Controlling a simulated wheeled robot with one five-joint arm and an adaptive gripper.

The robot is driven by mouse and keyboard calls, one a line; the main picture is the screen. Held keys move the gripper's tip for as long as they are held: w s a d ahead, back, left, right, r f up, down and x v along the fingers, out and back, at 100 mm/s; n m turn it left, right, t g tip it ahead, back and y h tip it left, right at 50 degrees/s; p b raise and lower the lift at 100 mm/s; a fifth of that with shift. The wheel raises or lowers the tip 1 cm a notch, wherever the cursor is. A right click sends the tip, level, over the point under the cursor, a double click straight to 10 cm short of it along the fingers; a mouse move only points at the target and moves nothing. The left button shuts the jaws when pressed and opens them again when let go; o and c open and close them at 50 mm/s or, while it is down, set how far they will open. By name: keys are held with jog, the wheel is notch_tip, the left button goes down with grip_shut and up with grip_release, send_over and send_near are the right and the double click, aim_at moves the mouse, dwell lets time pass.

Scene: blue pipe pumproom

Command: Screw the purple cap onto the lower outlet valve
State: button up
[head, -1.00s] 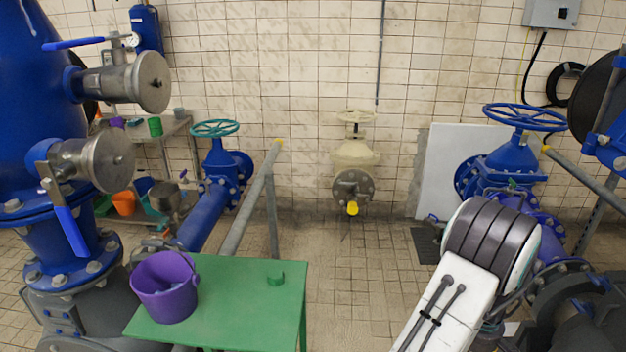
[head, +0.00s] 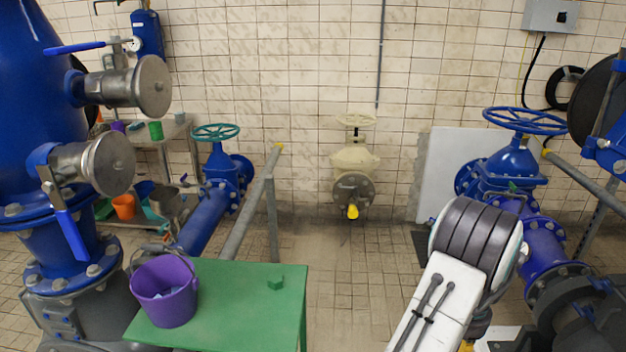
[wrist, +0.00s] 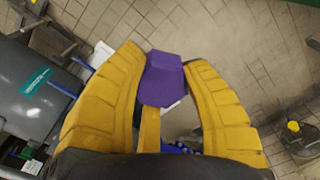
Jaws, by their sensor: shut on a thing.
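The purple cap (wrist: 162,80) is between the yellow fingers of my gripper (wrist: 161,58) in the wrist view. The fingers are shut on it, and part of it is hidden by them. The lower outlet valve (head: 108,163) is on the blue tank at the left of the head view. It has a round steel face pointing right and a blue lever (head: 70,233) hanging down. My gripper is far to the right of this valve, mostly hidden below my arm in the head view.
An upper valve (head: 152,86) sits above the lower one. Open tiled floor (head: 350,290) lies between the table and my arm.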

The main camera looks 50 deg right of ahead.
jog(key=w+a+n, duration=0.2)
jog(key=w+a, duration=0.2)
jog(key=w, duration=0.6)
jog(key=w+a+n, duration=0.3)
jog(key=w, duration=0.8)
jog(key=w+a+n, duration=0.2)
jog(key=w+a, duration=0.2)
jog(key=w, duration=0.6)
jog(key=w+a+n, duration=0.1)
jog(key=w+a, duration=0.1)
jog(key=a, duration=0.2)
jog(key=w+a+f+n, duration=0.1)
jog(key=w+a+n, duration=0.1)
jog(key=w+a, duration=0.1)
jog(key=w+a+n, duration=0.1)
jog(key=w+a, duration=0.2)
jog(key=a, duration=0.2)
jog(key=shift+w+a+f, duration=0.15)
jog(key=shift+w+a, duration=0.05)
jog(key=shift+a, duration=0.1)
jog(key=w+a+n, duration=0.2)
jog(key=a, duration=0.7)
jog(key=w+a+n, duration=0.2)
jog(key=a+n, duration=0.1)
jog(key=a, duration=0.6)
jog(key=shift+f, duration=0.25)
